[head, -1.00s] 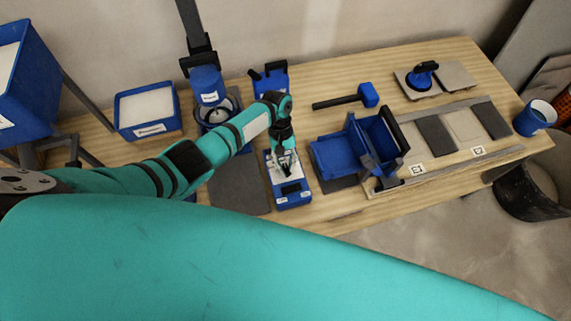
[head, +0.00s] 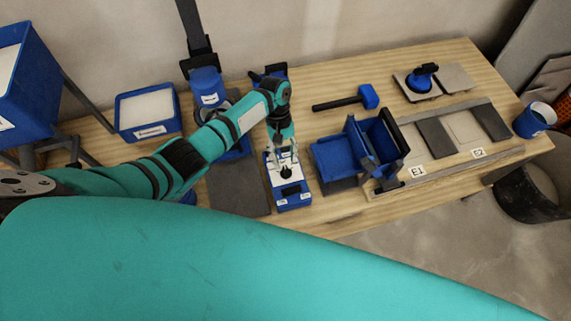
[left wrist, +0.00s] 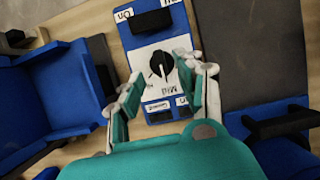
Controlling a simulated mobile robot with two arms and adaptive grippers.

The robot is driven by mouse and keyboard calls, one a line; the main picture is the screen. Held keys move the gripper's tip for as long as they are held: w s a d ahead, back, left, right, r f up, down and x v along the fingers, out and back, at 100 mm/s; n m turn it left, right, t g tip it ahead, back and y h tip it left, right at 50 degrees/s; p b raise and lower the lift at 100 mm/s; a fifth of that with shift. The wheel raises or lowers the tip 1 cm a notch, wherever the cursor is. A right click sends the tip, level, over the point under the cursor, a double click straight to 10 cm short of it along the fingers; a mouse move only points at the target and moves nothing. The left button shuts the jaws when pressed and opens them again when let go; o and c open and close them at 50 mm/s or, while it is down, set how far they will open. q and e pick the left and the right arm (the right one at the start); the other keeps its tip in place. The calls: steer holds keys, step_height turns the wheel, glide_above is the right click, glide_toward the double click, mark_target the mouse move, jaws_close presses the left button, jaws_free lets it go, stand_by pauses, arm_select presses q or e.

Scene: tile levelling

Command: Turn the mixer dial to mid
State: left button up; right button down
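The mixer's control box (head: 292,198) is blue with a white panel and stands on the wooden table. Its round black dial (head: 286,174) also shows in the left wrist view (left wrist: 160,64). There a pale line on the dial points roughly toward the "Mid" label (left wrist: 166,88), which reads upside down. My left gripper (head: 284,163) is over the panel, its fingers apart. In the left wrist view its two fingers (left wrist: 160,80) stand either side of the dial with visible gaps, and nothing is held. My right gripper is out of view.
A blue holder (head: 338,154) stands close right of the control box. A dark grey slab (head: 238,188) lies to its left. A blue mallet (head: 368,95), a white-filled bin (head: 147,110) and a tile frame (head: 455,164) are on the table.

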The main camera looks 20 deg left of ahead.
arm_select(q)
steer(key=v, duration=0.7)
steer(key=shift+r, duration=0.4)
